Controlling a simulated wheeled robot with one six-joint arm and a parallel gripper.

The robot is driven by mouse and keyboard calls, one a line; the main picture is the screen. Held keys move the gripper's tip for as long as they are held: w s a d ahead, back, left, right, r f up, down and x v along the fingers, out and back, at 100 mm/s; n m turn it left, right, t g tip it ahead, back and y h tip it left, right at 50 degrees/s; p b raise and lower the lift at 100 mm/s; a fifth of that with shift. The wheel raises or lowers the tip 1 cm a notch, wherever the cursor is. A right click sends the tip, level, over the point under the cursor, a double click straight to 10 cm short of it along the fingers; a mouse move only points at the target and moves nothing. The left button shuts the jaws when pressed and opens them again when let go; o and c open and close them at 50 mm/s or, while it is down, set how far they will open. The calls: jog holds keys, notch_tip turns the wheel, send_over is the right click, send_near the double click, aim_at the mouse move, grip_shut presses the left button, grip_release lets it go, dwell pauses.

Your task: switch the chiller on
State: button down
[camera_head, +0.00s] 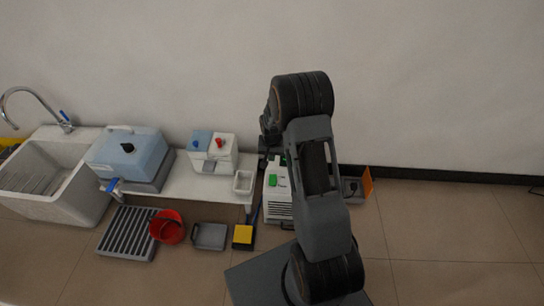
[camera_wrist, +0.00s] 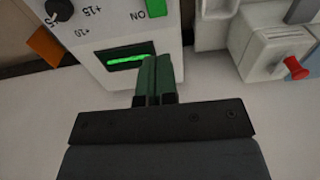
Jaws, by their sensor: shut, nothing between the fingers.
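The chiller is a white box (camera_head: 278,207) with a grilled front, standing on the floor right of the bench, partly behind my arm. Its green switch (camera_head: 271,181) shows on top. In the wrist view the chiller's white panel (camera_wrist: 105,75) carries a green switch (camera_wrist: 155,8) beside an upside-down "ON", a black dial (camera_wrist: 60,10) with numbers, and a dark display (camera_wrist: 127,58) with a bright green bar. My gripper (camera_wrist: 158,62) is shut and empty, its tips by the display's right end and short of the switch. Whether they touch the panel I cannot tell.
A low white bench (camera_head: 192,186) holds a blue-grey machine (camera_head: 130,155) and a white-and-blue box with a red knob (camera_head: 219,143). A red bucket (camera_head: 167,227), grey grate (camera_head: 127,234) and yellow-topped box (camera_head: 243,236) stand on the floor. Floor at the right is clear.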

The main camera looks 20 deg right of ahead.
aim_at(272, 176)
jog(key=shift+f, duration=0.1)
jog(key=b, duration=0.2)
jog(key=s+t+b, duration=0.1)
jog(key=b, duration=0.1)
jog(key=shift+s+a+r+h, duration=0.2)
jog(key=shift+s+a+h, duration=0.1)
jog(key=shift+a, duration=0.1)
jog(key=f+b, duration=0.2)
jog(key=f, duration=0.2)
jog(key=w+d+f+b, duration=0.1)
jog(key=f+b, duration=0.1)
jog(key=f, duration=0.3)
jog(key=w+f+b, duration=0.1)
jog(key=f+b, duration=0.1)
jog(key=f, duration=0.2)
jog(key=shift+w+d+f+b, duration=0.1)
jog(key=shift+d+f+b, duration=0.05)
jog(key=shift+f+b, duration=0.25)
jog(key=shift+p, duration=0.35)
